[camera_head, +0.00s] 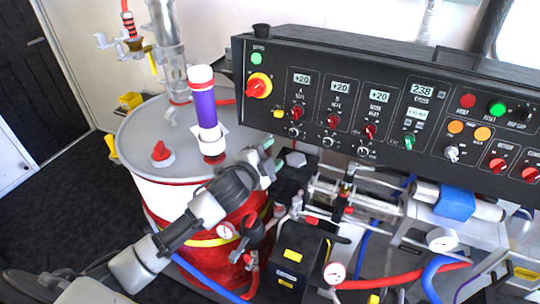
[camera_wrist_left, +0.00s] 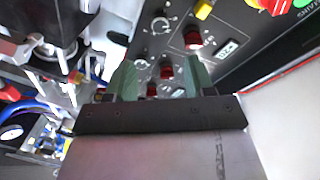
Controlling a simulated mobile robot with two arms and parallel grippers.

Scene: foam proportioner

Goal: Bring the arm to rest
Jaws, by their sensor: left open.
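My left arm comes in from the lower left in the head view and crosses in front of the red and white drum. My left gripper (camera_head: 274,154) is at the lower left corner of the black control panel (camera_head: 312,112), close in front of it. In the left wrist view its two green fingers (camera_wrist_left: 160,78) stand apart with nothing between them. Red knobs of the panel (camera_wrist_left: 235,58) show beyond and between the fingertips. I cannot tell the exact gap to the panel. My right gripper is not in view.
The drum (camera_head: 150,190) has a grey lid with a purple and white cylinder (camera_head: 206,108) on it. A black box (camera_head: 298,262), hoses, gauges and metal fittings crowd the area below the panel. Dark floor (camera_head: 65,190) lies open at the left.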

